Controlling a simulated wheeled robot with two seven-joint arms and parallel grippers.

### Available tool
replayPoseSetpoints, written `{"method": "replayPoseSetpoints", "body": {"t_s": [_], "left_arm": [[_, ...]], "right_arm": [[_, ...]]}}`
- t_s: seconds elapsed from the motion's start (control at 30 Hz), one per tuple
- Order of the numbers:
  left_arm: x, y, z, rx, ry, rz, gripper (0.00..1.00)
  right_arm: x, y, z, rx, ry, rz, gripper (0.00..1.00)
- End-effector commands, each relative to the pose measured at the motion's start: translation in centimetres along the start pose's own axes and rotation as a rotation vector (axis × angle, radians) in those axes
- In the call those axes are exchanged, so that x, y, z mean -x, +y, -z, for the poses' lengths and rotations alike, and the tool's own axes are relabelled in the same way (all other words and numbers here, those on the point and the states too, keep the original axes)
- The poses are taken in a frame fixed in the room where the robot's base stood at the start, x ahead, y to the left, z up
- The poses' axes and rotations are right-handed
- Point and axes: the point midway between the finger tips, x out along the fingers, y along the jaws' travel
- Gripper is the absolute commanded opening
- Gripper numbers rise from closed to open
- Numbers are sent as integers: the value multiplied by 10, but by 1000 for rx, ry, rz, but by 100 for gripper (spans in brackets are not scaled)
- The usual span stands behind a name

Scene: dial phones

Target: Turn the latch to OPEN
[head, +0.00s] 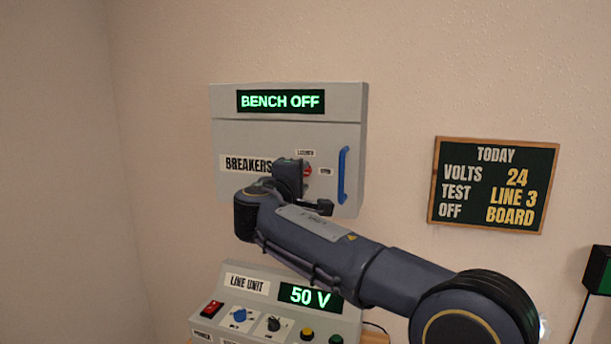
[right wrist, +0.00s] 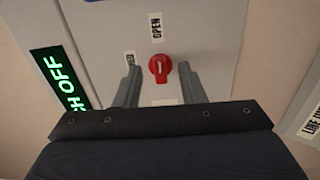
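The latch, a red knob (right wrist: 159,69) with a white line, is on the grey breaker box door (right wrist: 205,30). Its line runs up and down in the right wrist view, in line with the OPEN label (right wrist: 156,27). A second label (right wrist: 129,58) is partly hidden behind a finger. My right gripper (right wrist: 157,67) is open, one finger on each side of the knob, with gaps showing; contact with the door is unclear. In the head view, the knob (head: 307,171) is partly covered by my right gripper. My left gripper is out of view.
A blue handle (head: 343,175) is on the door's right side. The display (head: 281,101) reads BENCH OFF. Below stands a line unit (head: 247,284) with switches, knobs and a 50 V display. A chalkboard (head: 494,185) hangs to the right.

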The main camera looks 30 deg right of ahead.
Motion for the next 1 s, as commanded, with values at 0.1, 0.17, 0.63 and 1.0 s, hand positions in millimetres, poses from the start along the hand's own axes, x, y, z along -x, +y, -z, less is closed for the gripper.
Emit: {"method": "replayPoseSetpoints", "body": {"t_s": [0.1, 0.17, 0.63, 1.0], "left_arm": [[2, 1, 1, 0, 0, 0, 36], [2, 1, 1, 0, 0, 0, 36], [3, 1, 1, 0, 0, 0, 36], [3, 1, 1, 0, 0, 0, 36]], "right_arm": [[22, 1, 1, -1, 4, 0, 36], [30, 1, 1, -1, 3, 1, 36], [45, 0, 0, -1, 0, 0, 36], [41, -24, -21, -30, -5, 102, 36]]}}
